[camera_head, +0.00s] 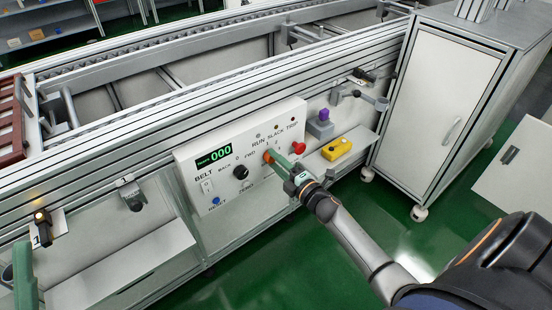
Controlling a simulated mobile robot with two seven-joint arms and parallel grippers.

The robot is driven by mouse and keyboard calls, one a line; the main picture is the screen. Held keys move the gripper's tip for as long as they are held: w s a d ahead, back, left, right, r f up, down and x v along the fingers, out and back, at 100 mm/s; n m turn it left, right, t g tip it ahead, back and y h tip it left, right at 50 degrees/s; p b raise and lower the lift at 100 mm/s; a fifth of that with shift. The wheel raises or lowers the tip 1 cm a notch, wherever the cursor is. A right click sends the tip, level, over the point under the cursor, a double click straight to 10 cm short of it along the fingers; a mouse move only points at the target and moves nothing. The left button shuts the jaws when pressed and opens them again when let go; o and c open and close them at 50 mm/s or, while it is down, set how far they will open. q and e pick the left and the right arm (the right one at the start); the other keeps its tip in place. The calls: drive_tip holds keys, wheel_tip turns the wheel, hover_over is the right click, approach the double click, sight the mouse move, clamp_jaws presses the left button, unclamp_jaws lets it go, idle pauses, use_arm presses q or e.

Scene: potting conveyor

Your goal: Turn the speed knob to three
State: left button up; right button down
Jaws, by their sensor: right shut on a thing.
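The white control panel (187,168) is on the side of the conveyor. My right gripper (273,158) reaches in from the lower right and is shut on a small orange-tipped knob (267,156), right of the black knob (241,172) marked BACK, 0 and FWD. The gripper hides most of the orange knob and its scale, so its setting cannot be read. My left gripper (23,270) shows only as a green finger at the lower left edge, away from the panel; its opening cannot be seen.
A red button (299,147) is close right of my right gripper. A blue button (216,201) is low on the panel. A white cabinet (446,85) stands further right.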

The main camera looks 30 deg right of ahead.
use_arm(q)
drive_tip(key=shift+r+p, duration=0.45)
drive_tip(key=shift+r, duration=0.1)
use_arm(e)
drive_tip(key=shift+m, duration=1.1)
drive_tip(key=shift+c, duration=1.9)
unclamp_jaws()
use_arm(q)
drive_tip(key=w+n+y+p, duration=0.1)
drive_tip(key=w+f+y+p, duration=0.1)
drive_tip(key=w+n+y+p, duration=0.1)
drive_tip(key=y, duration=0.1)
drive_tip(key=shift+a+f+n, duration=0.2)
drive_tip(key=shift+a+n, duration=0.1)
drive_tip(key=shift+a, duration=0.05)
use_arm(e)
drive_tip(key=s+d, duration=0.1)
drive_tip(key=s, duration=1.1)
drive_tip(key=shift+s, duration=0.3)
